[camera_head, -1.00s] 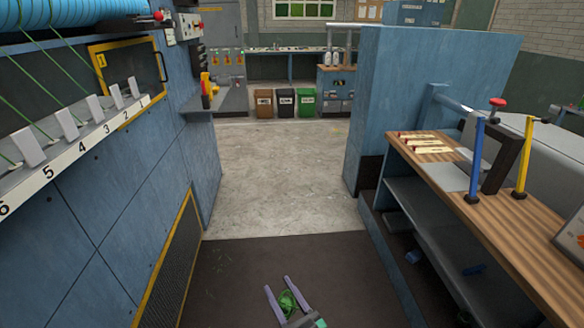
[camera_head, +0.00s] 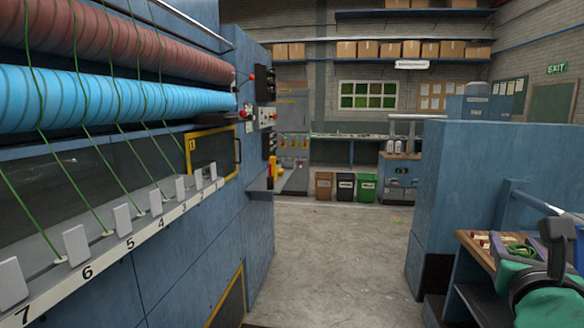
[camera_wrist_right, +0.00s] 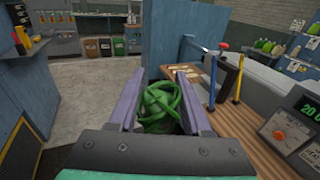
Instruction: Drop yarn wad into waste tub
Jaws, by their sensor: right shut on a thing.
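The yarn wad (camera_wrist_right: 160,108) is a loose green tangle. My right gripper (camera_wrist_right: 157,88) is shut on it, with a purple finger on either side. A brown bin (camera_head: 323,187), a black bin (camera_head: 345,188) and a green bin (camera_head: 366,188) stand in a row on the floor at the far end. Their labels are too small to read, so I cannot tell which is the waste tub. My left gripper is not in view.
A blue machine with yarn rollers (camera_head: 130,95) and a numbered rail (camera_head: 150,225) lines the left. A blue partition (camera_head: 480,170) and a wooden bench (camera_wrist_right: 240,140) stand on the right. The concrete floor (camera_head: 335,255) between them is clear up to the bins.

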